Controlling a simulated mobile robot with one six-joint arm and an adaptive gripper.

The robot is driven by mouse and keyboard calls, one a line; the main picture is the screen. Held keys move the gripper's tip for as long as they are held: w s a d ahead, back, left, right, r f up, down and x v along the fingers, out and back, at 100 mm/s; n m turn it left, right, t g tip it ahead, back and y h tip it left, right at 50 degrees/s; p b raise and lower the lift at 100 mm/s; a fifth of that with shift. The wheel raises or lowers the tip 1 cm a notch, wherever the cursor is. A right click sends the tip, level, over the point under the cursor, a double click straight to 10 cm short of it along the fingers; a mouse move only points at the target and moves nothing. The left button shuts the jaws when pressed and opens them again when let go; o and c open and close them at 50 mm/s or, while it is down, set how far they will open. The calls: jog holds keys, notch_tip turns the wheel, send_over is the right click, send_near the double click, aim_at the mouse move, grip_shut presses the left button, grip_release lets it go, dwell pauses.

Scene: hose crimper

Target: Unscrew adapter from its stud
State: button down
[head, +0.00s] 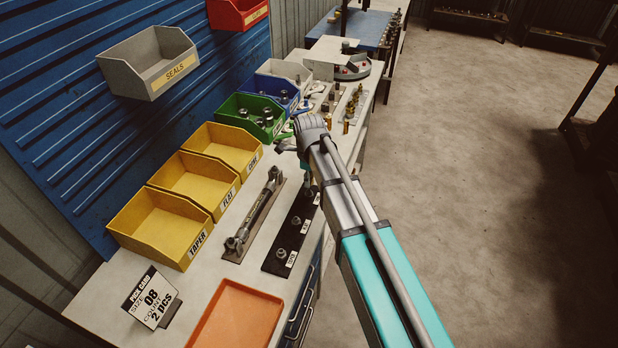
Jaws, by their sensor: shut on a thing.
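A dark strip (275,266) lies along the front edge of the bench, with small metal pieces in a row and white size labels beside them. A near adapter (281,253) and a middle adapter (296,223) stand upright on it, apart from my gripper. My gripper (309,191) is low over the far part of the strip, partly hidden behind my arm. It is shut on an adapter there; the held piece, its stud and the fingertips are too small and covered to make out.
A hose assembly (259,213) lies on a plate left of the strip. Yellow bins (160,222), a green bin (246,117) and a blue bin (277,88) line the wall. An orange tray (236,316) and a pick card (151,298) are at the near end. The floor right is clear.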

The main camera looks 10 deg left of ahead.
jog(key=shift+r+p, duration=2)
jog(key=shift+r, duration=0.25)
